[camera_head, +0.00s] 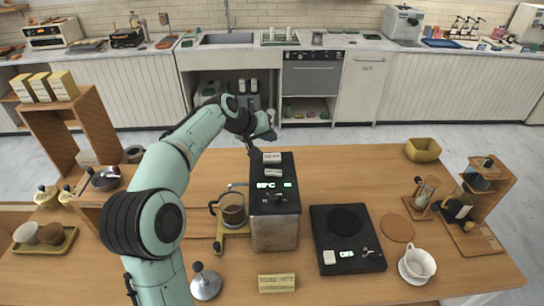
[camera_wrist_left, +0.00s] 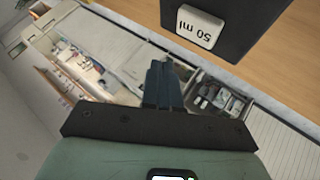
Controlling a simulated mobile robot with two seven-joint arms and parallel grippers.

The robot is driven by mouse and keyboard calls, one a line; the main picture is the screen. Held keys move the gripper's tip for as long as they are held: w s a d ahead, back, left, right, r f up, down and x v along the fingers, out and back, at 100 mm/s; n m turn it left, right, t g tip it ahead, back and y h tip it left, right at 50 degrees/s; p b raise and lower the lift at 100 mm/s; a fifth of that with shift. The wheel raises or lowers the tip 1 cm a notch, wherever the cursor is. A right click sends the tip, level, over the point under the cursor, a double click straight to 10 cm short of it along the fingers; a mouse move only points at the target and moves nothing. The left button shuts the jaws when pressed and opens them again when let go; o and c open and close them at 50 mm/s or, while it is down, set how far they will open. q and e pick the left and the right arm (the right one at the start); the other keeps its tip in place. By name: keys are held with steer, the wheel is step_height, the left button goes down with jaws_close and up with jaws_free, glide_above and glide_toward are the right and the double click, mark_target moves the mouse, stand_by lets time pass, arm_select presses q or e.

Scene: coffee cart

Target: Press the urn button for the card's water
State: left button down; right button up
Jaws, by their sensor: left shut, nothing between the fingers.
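The urn (camera_head: 274,222) stands mid-table, with a steel body, a black top, a lit temperature display and a green light. Two pale labelled buttons sit on its top, a rear one (camera_head: 272,157) and a front one (camera_head: 273,173). In the left wrist view a pale button marked "50 ml" (camera_wrist_left: 200,27) shows upside down on the black top. My left gripper (camera_head: 254,152) is shut and empty at the urn's rear left edge; its fingers also show in the wrist view (camera_wrist_left: 163,85), apart from that button. The card (camera_head: 277,283) lies in front of the urn, its print too small to read.
A glass jug (camera_head: 232,208) stands close to the urn's left. A black scale (camera_head: 346,239) lies right of it, with a white cup (camera_head: 417,265) beyond. The table behind the urn's right side is clear.

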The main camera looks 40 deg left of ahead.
mark_target(269, 158)
arm_select(q)
step_height(269, 158, down, 4)
steer(key=shift+w+r+b, duration=0.1)
steer(key=shift+r+b, duration=0.05)
steer(key=shift+b, duration=0.45)
steer(key=shift+s, duration=0.25)
steer(key=shift+w+f, duration=0.2)
steer(key=shift+w, duration=0.1)
arm_select(e)
steer(key=shift+s+f, duration=1)
steer(key=shift+s, duration=0.15)
arm_select(q)
steer(key=shift+s, duration=0.15)
arm_select(e)
steer(key=shift+s, duration=0.1)
arm_select(q)
steer(key=shift+f+b, duration=0.35)
steer(key=shift+f, duration=0.1)
arm_select(e)
steer(key=shift+s+f, duration=0.35)
